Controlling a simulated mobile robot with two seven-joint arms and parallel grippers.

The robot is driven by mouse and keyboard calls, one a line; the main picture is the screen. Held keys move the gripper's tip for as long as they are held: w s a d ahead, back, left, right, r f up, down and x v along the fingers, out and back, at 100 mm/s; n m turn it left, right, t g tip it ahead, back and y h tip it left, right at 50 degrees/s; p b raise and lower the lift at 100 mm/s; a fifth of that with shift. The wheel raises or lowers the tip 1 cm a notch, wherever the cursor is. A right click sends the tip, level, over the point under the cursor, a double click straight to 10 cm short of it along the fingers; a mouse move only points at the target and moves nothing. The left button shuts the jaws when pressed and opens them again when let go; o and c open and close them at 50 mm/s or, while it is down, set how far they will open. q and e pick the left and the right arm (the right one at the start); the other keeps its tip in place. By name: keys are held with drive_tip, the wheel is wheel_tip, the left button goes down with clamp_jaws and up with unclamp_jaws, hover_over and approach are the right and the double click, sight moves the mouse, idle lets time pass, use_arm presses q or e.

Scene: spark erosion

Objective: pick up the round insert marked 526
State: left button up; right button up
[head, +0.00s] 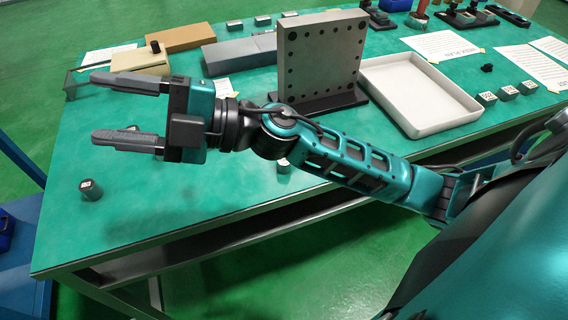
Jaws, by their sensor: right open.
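A small dark round insert (91,190) with a white label on its top stands upright near the left end of the green table (150,225). Its marking is too small to read. A second small round piece (284,166) with a light top shows just below my right forearm, partly hidden by it. My right gripper (98,108) is open and empty, its two fingers pointing left above the table. In the picture it is above the first insert and apart from it. My left gripper is not in view.
An upright grey plate with holes (322,55) stands behind my right arm, beside a white tray (415,95). Several small labelled blocks (508,92) lie right of the tray. Boxes (180,38) and papers are at the back left. The table's front left is mostly clear.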

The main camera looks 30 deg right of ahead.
wheel_tip(320, 180, down, 5)
drive_tip(key=s+a+n+g+h, duration=0.2)
drive_tip(key=s+n+g+h, duration=0.1)
drive_tip(key=n+g, duration=0.45)
drive_tip(key=g+h, duration=0.2)
drive_tip(key=h, duration=1.5)
hover_over(284, 165)
wheel_tip(284, 165, down, 10)
drive_tip(key=r, duration=0.1)
drive_tip(key=shift+m, duration=0.25)
drive_tip(key=f, duration=0.7)
drive_tip(key=shift+w+d+f, duration=0.1)
drive_tip(key=shift+w+d, duration=0.05)
drive_tip(key=shift+w, duration=0.2)
drive_tip(key=shift+w+d+f, duration=0.1)
drive_tip(key=shift+f, duration=1.35)
drive_tip(key=shift+w+d+f, duration=0.1)
drive_tip(key=shift+f, duration=1.35)
drive_tip(key=shift+c, duration=0.4)
drive_tip(key=shift+r, duration=0.1)
clamp_jaws()
